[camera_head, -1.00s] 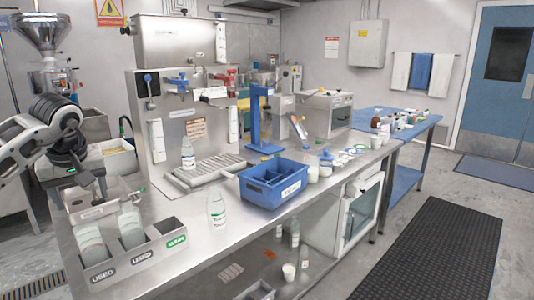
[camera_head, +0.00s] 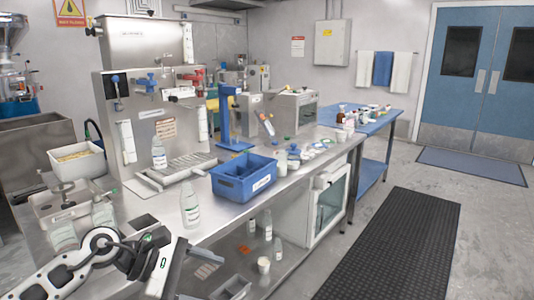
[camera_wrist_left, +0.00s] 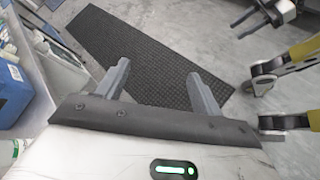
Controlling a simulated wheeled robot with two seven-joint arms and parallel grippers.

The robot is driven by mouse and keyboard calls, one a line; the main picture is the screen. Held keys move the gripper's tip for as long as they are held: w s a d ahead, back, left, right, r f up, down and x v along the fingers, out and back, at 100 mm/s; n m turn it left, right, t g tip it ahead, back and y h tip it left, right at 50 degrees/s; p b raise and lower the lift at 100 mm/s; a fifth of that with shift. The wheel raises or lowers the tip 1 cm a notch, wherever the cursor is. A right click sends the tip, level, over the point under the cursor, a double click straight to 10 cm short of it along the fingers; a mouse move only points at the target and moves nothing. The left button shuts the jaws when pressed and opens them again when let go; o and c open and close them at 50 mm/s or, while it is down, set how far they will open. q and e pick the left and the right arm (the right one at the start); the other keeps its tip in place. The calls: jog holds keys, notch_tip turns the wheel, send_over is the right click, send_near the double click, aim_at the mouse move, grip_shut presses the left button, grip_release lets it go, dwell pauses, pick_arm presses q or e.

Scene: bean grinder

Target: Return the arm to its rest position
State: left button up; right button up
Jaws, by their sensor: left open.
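My left arm comes in from the lower left of the head view, in front of the bench. Its gripper (camera_head: 198,272) points right, low before the bench's front edge. In the left wrist view the left gripper (camera_wrist_left: 160,76) has its two fingers wide apart with nothing between them, only floor behind.
The steel bench (camera_head: 215,218) holds a blue divided bin (camera_head: 236,192), a clear bottle (camera_head: 190,208) and a bottle rack partly behind my left arm. A lower shelf holds bottles and a cup (camera_head: 263,265). A black mat (camera_head: 395,245) lies on open floor at right.

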pick_arm(q)
jog(key=s+d+r+n+t+h, duration=0.1)
jog(key=s+d+n+t+h, duration=0.2)
jog(key=n, duration=0.7)
jog(key=s+d+n+t+h, duration=0.1)
jog(key=d+n+t+h, duration=0.3)
jog(key=n, duration=0.6)
jog(key=s+a+f+n+y, duration=0.5)
jog(key=f+n, duration=0.5)
jog(key=n, duration=0.7)
jog(key=s+a+f+n+y, duration=0.4)
jog(key=s+f+n+y, duration=0.6)
jog(key=n, duration=0.7)
jog(key=shift+s+a+f+n+t, duration=0.2)
jog(key=shift+a+f+n+t, duration=0.2)
jog(key=shift+f, duration=0.15)
